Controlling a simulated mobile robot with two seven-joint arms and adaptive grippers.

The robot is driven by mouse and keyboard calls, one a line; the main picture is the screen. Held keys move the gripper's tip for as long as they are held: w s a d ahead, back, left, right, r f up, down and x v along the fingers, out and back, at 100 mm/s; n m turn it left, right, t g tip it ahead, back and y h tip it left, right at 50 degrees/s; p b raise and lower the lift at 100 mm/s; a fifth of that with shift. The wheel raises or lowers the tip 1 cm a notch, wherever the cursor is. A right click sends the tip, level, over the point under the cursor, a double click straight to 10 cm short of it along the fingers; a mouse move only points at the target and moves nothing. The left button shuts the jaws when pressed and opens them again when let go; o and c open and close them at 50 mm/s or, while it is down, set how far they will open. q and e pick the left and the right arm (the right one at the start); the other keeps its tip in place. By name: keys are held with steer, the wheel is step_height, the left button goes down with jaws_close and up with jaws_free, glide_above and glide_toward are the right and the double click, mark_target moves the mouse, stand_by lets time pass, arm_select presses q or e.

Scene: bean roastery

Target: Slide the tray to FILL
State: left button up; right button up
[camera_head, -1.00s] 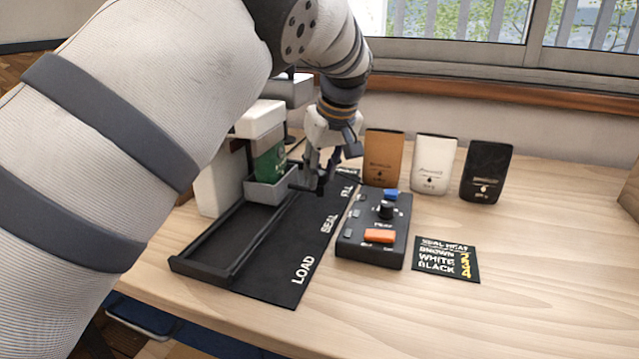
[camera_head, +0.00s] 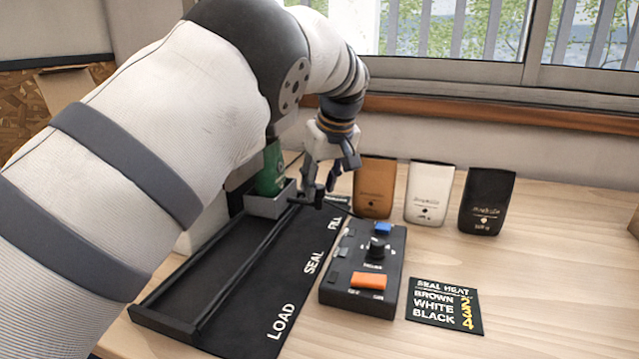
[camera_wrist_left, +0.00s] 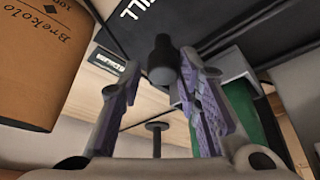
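The small grey tray (camera_head: 266,204) sits between black rails at the far end of the black track mat (camera_head: 250,290), about level with the FILL label (camera_head: 334,220). A green bag (camera_head: 270,170) stands in it; my arm hides part of it. My left gripper (camera_head: 312,195) is low beside the tray, on its right. In the left wrist view a black knob (camera_wrist_left: 163,62) sits between the two spread fingers, with a gap on its left; I cannot tell if the right finger touches it. The tray and green bag (camera_wrist_left: 240,115) show behind that finger. My right gripper is out of view.
A black control box (camera_head: 365,268) with an orange switch and knob stands right of the mat. Brown (camera_head: 373,188), white (camera_head: 429,192) and black (camera_head: 487,201) bags stand behind it. A black card (camera_head: 444,304) lies at right. The table's right side is clear.

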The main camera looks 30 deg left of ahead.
arm_select(q)
steer(key=shift+o, duration=0.5)
steer(key=shift+w+f, duration=0.1)
steer(key=v, duration=1.2)
steer(key=shift+a, duration=0.1)
